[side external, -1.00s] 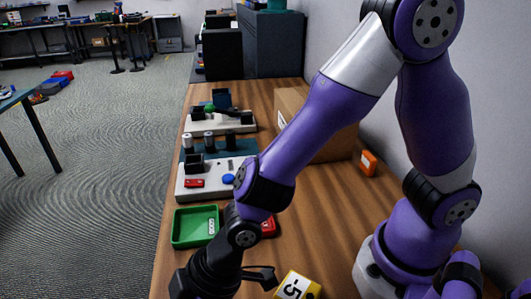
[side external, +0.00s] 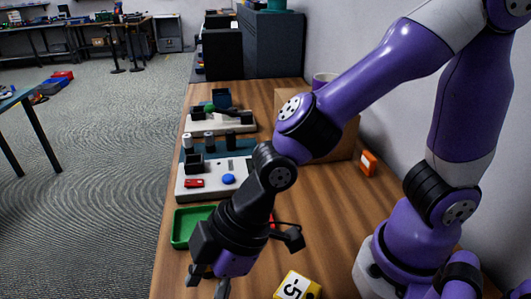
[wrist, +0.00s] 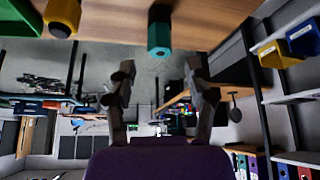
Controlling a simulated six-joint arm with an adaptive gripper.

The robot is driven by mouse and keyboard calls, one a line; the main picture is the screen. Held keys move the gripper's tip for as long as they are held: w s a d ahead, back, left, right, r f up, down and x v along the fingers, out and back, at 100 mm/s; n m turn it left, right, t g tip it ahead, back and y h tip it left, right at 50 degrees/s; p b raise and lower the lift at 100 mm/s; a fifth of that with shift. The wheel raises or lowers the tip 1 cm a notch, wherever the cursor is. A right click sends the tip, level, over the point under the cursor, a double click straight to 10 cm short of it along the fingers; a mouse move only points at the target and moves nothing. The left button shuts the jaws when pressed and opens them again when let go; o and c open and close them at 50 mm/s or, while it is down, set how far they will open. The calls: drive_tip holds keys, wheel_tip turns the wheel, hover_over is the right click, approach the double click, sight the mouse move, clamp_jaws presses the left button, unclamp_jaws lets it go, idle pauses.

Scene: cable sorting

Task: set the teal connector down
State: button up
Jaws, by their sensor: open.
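The teal connector (wrist: 159,38), with a black part at one end, shows at the top middle of the wrist view against the wooden table. It is beyond my fingertips and apart from them. In the side external view I cannot make it out. My gripper (wrist: 160,78) is open and empty, one finger on each side of the wrist view. In the side external view my gripper (side external: 209,283) is tilted, near the table's left edge at the bottom of the picture.
A green tray (side external: 180,228) is partly hidden behind my gripper. A yellow block marked -5 (side external: 298,287) lies to its right. A pale fixture (side external: 185,190) with a red and a blue part stands farther back. An orange item (side external: 368,162) is near the wall. A yellow-and-black part (wrist: 62,17) shows in the wrist view.

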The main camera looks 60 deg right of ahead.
drive_tip(key=d+r+m+t+h, duration=0.1)
drive_tip(key=d+r+m, duration=0.2)
drive_tip(key=d, duration=0.4)
drive_tip(key=d+r+m+h, duration=0.2)
drive_tip(key=d+m, duration=0.3)
drive_tip(key=d, duration=0.3)
drive_tip(key=s+d+r+m+t+h, duration=0.1)
drive_tip(key=d+r+m, duration=0.3)
drive_tip(key=d, duration=0.4)
drive_tip(key=shift+r+t+h, duration=0.3)
drive_tip(key=shift+r+h, duration=0.1)
drive_tip(key=shift+h, duration=0.2)
